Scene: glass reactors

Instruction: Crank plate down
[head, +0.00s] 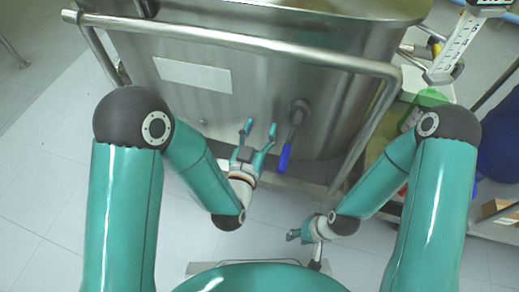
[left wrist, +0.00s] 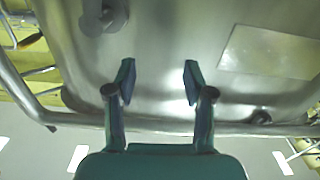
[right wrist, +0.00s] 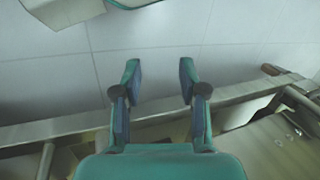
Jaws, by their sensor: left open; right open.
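A crank with a blue handle (head: 285,158) sits on the front of a steel vessel (head: 250,90). Its grey hub (head: 299,107) is at the top and the handle hangs down, slightly tilted. My left gripper (head: 260,128) is open and empty, fingers pointing at the vessel, just left of the handle and apart from it. In the left wrist view the open fingers (left wrist: 158,75) face bare steel, with a round grey fitting (left wrist: 104,16) at upper left. My right gripper (head: 297,235) is low and right; the right wrist view shows its fingers (right wrist: 159,72) open and empty. No plate can be identified.
A steel rail (head: 240,40) runs around the vessel's upper front. A pale label (head: 194,75) is on its wall. A shelf unit with a green item (head: 425,103) and a blue drum (head: 499,140) stand at right. Tiled floor (head: 50,200) is clear at left.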

